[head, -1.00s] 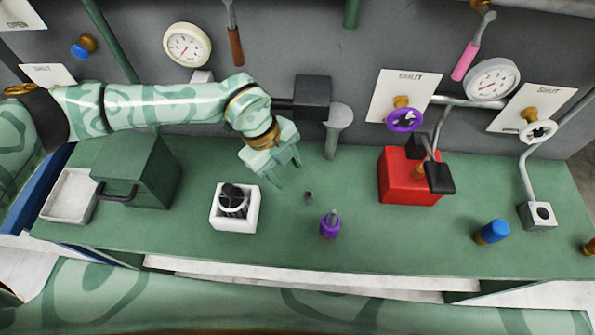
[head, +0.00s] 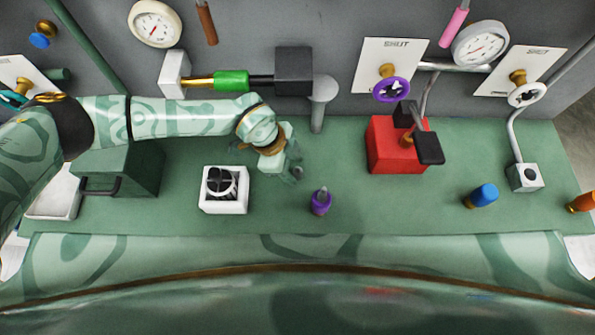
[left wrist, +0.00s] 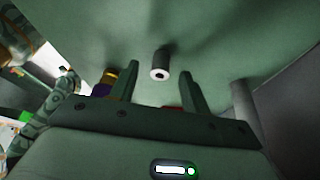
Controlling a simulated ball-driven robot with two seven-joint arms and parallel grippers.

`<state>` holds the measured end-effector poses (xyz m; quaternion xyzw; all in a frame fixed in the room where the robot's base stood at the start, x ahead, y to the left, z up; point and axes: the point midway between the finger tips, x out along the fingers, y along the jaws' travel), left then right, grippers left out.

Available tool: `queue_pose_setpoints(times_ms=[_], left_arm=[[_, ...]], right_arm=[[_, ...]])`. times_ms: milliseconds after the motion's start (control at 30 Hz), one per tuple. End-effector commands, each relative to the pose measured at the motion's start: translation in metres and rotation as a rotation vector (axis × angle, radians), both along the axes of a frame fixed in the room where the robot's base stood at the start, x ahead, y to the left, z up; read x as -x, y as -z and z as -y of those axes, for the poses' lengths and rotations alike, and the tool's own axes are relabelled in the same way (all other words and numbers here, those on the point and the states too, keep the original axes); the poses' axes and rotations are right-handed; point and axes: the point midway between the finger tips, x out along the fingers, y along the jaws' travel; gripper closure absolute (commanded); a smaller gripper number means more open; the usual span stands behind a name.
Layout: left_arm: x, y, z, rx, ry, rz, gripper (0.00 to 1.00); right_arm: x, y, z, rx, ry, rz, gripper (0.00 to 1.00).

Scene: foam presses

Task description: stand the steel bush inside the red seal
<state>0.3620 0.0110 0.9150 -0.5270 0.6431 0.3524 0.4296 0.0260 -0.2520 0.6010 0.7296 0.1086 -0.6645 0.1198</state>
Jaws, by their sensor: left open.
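The steel bush is a small grey cylinder standing on the green bench. In the head view (head: 298,173) it is partly hidden by my left gripper (head: 291,166). In the left wrist view the bush (left wrist: 160,66) shows its bored end, in line with the gap between the fingertips of my open left gripper (left wrist: 156,62). I cannot tell whether either finger touches it. I cannot make out a red seal in either view. My right gripper is not in view.
A purple-bodied part (head: 320,202) stands close to the bush. A white box (head: 224,208) with black pieces is to the left.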

Motion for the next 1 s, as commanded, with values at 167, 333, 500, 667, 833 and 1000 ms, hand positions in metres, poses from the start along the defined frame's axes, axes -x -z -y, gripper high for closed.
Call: queue_pose_setpoints(times_ms=[167,333,500,667,833,1000], left_arm=[[0.002,0.017,0.006,0.000,0.000,-0.001,0.53],[0.002,0.016,0.006,0.000,0.000,0.000,0.53],[0.001,0.016,0.006,0.000,0.000,0.000,0.92],[0.001,0.016,0.006,0.000,0.000,0.000,1.00],[0.001,0.015,0.006,0.000,0.000,0.001,1.00],[0.001,0.003,0.006,0.002,-0.002,0.001,1.00]], right_arm=[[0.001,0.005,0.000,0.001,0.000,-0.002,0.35],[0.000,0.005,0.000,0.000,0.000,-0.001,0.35],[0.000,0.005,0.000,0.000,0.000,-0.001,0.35],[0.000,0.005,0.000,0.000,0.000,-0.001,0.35],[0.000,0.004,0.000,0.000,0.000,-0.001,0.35],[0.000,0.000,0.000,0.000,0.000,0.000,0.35]])
